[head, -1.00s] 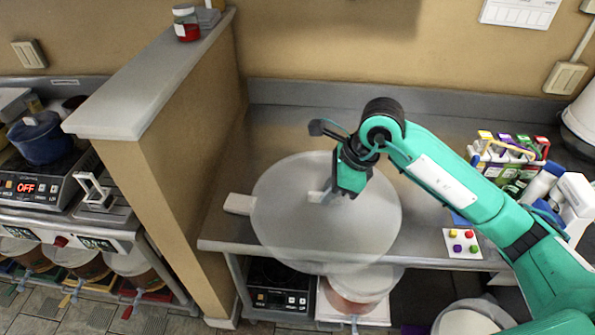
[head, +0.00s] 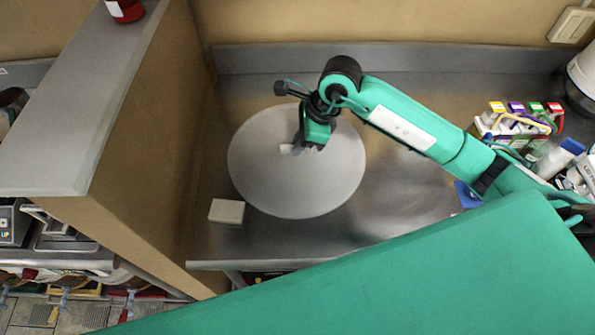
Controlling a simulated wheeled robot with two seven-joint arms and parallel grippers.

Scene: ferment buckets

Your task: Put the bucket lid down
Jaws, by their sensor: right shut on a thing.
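The bucket lid (head: 295,190) is a large round pale grey disc in the head view, over the steel counter (head: 400,190) left of the middle. My right gripper (head: 302,148) is above the lid and shut on its small pale handle (head: 286,149). The lid looks about level. I cannot tell whether it touches the counter. My left gripper is not in view.
A small cream block (head: 227,212) lies on the counter near the lid's left front edge. A tan partition wall (head: 165,150) stands to the left. A rack with coloured caps (head: 520,118) stands at the right. My own green link hides the front right.

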